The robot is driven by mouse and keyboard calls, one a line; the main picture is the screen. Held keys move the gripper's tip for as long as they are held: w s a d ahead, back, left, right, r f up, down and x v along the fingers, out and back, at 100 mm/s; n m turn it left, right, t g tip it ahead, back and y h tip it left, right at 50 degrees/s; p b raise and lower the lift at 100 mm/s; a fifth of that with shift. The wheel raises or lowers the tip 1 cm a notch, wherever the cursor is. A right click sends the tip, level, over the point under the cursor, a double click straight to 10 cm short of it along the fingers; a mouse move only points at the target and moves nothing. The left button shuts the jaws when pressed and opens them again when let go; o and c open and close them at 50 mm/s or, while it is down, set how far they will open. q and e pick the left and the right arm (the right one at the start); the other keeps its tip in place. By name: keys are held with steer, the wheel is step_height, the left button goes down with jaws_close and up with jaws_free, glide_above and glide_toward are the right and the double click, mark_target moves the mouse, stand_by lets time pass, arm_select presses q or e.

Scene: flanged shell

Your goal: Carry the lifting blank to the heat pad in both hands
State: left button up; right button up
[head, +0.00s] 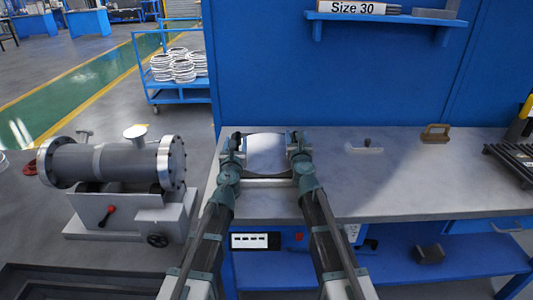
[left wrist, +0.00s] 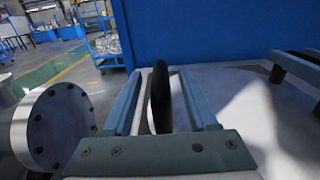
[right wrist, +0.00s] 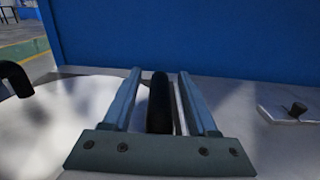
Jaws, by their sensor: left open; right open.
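The lifting blank (head: 266,156) is a pale, round, flat piece on the near-left part of the grey bench, with a black handle on each side. My left gripper (head: 238,143) is at its left side, open, with the left black handle (left wrist: 160,97) upright between its fingers. My right gripper (head: 297,143) is at its right side, open, with the right black handle (right wrist: 159,103) between its fingers. Gaps show beside both handles. The blank's pale surface also shows in the right wrist view (right wrist: 85,105). I cannot tell for sure which thing is the heat pad.
On the bench (head: 400,190), a small plate with a dark knob (head: 366,147), a brown handled block (head: 435,133) and a dark ribbed rack (head: 512,163) stand to the right. A blue wall panel (head: 380,85) rises behind. The bench's middle front is clear. A flanged shell (head: 115,165) stands left.

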arm_select(q)
steer(key=s, duration=0.7)
steer(key=shift+s, duration=0.35)
arm_select(e)
steer(key=s, duration=1.2)
steer(key=shift+s, duration=0.1)
